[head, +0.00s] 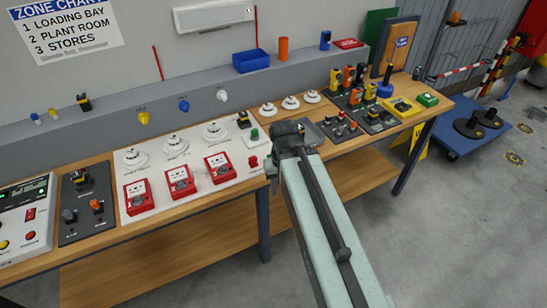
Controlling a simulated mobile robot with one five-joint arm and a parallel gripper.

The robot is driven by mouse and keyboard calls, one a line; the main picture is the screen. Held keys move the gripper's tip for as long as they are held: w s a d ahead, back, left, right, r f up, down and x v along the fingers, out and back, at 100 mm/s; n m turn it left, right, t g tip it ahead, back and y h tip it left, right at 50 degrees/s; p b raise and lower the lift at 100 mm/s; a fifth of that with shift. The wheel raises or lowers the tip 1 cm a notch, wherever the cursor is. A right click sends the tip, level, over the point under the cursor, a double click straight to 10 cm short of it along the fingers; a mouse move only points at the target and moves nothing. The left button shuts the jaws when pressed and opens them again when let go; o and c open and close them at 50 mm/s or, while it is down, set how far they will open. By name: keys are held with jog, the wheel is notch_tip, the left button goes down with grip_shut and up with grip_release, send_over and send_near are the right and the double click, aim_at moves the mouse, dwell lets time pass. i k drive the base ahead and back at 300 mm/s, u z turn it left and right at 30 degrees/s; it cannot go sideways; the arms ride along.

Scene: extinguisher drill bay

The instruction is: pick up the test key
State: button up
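I cannot pick out the test key for certain. A small red piece (253,163) lies at the right end of the white board (160,208), close left of my arm's end, and its shape is too small to read. Three red call points (180,181) stand in a row on that board, with three white round detectors (175,146) behind them. My gripper (270,168) is at the far end of my pale green arm, over the bench near the board's right end. My arm hides most of it, and its fingers cannot be made out.
A control panel (28,220) and a dark tray (86,205) stand at the left. A raised grey ledge (110,121) runs behind the wooden bench.

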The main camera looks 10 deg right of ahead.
aim_at(255, 132)
jog(key=z, duration=0.05)
jog(key=i, duration=1)
jog(key=u, duration=3.05)
jog(key=k, duration=0.85)
jog(key=z, duration=0.25)
jog(key=i, duration=0.5)
